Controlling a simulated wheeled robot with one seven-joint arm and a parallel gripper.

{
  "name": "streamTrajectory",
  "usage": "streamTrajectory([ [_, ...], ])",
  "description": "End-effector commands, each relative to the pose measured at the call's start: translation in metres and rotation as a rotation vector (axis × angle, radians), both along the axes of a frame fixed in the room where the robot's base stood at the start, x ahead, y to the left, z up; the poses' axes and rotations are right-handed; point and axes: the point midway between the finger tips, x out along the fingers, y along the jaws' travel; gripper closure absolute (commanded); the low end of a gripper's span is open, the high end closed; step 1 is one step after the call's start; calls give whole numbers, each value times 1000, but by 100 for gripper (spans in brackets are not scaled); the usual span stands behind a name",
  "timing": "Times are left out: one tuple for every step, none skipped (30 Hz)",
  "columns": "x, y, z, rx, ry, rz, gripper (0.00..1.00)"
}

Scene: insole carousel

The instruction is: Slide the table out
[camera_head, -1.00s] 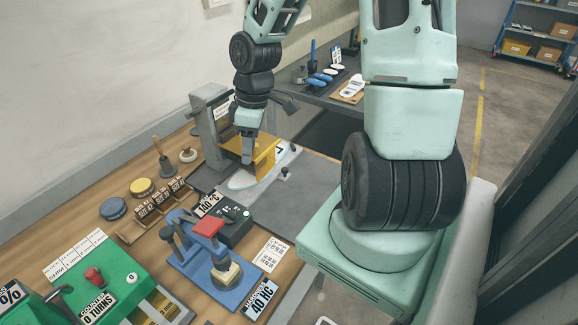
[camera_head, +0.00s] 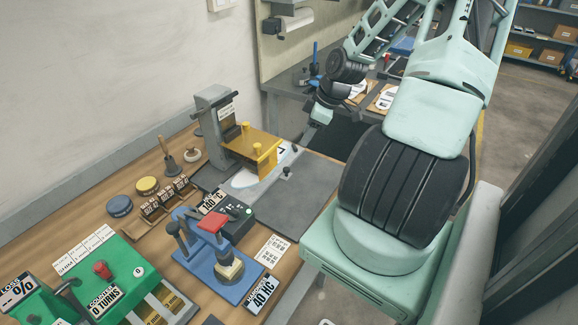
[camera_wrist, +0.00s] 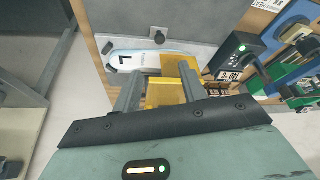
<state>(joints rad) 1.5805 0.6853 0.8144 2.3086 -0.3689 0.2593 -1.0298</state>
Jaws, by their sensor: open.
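The grey press (camera_head: 213,115) stands at the back of the wooden bench, with a yellow part (camera_head: 250,143) jutting from it. Under and beside the yellow part lies a light grey table (camera_wrist: 190,50) bearing a white insole (camera_head: 245,179) with a black mark. A small dark knob (camera_head: 287,172) stands at the table's edge and also shows in the wrist view (camera_wrist: 158,36). My gripper (camera_head: 303,143) is open and empty, to the right of the yellow part and above the bench's far edge. In the wrist view, the yellow part (camera_wrist: 165,92) appears between its fingers (camera_wrist: 160,90), partly hidden.
A dark grey plate (camera_head: 307,195) lies right of the insole. A 140 °C control box (camera_head: 228,215), a blue hardness tester (camera_head: 222,265) and a green counter unit (camera_head: 100,280) stand nearer. A second bench (camera_head: 290,78) is behind.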

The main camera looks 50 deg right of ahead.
Motion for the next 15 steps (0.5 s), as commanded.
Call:
streamTrajectory([
  [4, 3, -11, 2, 0, 5, 58],
  [6, 4, -16, 3, 1, 6, 58],
  [9, 5, -23, 2, 1, 5, 58],
  [10, 7, -28, 2, 2, 6, 58],
  [13, 7, -33, 3, 2, 4, 58],
  [15, 9, -40, 3, 2, 4, 58],
  [17, 10, -45, 3, 2, 5, 58],
  [19, 11, -50, 3, 3, 4, 58],
  [21, 13, -57, 3, 2, 5, 58],
  [24, 14, -63, 4, 2, 5, 58],
  [25, 15, -68, 4, 2, 4, 58],
  [28, 16, -75, 3, 2, 5, 58],
  [30, 17, -81, 2, 3, 5, 58],
  [32, 18, -85, 3, 2, 4, 58],
  [34, 20, -93, 4, 3, 4, 58],
])
